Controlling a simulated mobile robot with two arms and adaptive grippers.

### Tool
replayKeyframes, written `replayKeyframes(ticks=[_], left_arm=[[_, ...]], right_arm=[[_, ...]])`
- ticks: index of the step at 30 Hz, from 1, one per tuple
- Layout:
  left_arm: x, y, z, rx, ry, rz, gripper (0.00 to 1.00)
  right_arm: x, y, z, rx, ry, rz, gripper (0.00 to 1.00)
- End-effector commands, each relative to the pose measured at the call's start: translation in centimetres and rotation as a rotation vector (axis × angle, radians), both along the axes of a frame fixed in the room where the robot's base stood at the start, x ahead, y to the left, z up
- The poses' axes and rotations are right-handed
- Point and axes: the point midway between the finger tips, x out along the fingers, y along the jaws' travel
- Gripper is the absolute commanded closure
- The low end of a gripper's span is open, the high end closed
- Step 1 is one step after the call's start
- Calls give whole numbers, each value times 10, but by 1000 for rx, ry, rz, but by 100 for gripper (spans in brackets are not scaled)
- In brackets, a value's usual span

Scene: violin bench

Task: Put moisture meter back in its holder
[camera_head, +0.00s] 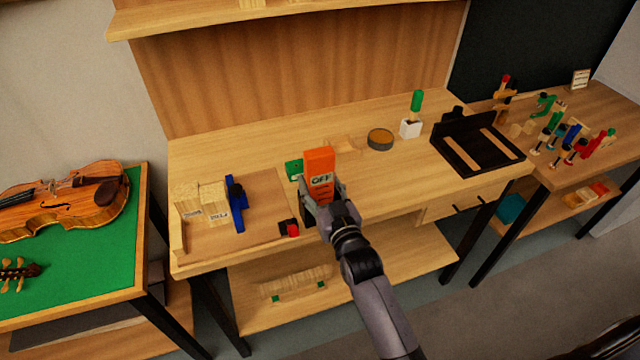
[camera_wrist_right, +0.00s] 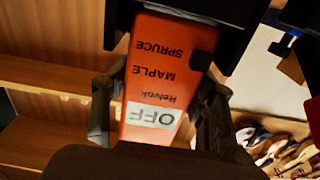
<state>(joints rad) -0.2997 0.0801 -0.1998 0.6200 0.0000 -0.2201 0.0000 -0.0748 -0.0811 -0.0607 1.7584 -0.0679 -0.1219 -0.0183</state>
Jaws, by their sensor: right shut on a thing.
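The moisture meter (camera_head: 320,165) is orange, with a pale display reading OFF and several lines of print below it. My right gripper (camera_head: 323,199) is shut on its lower part, over the front middle of the bench, with the meter's top sticking up. The right wrist view shows the meter (camera_wrist_right: 165,80) close up between the two fingers (camera_wrist_right: 160,120), its print upside down. A black part covers its far end there. I cannot make out the holder for certain; the gripper and arm hide the bench around the meter's lower end. My left gripper is not in view.
On the bench (camera_head: 235,140), pale wood blocks (camera_head: 202,202), a blue tool (camera_head: 236,202) and a black-and-red item (camera_head: 289,228) are left of the arm. A round tin (camera_head: 380,139), white cup (camera_head: 410,129) and black tray (camera_head: 466,157) stand right.

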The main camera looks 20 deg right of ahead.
Motion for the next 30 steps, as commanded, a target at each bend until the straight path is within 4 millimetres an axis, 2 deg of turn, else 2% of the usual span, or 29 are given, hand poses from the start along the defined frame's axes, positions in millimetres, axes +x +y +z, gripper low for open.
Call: replayKeyframes(ticks=[9,10,20,30], left_arm=[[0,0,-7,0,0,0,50],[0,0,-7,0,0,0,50],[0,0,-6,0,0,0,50],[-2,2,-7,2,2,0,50]], right_arm=[[0,0,-10,0,-3,0,84],[0,0,-9,0,-3,0,47],[0,0,-9,0,0,0,25],[-3,0,-12,0,4,0,24]])
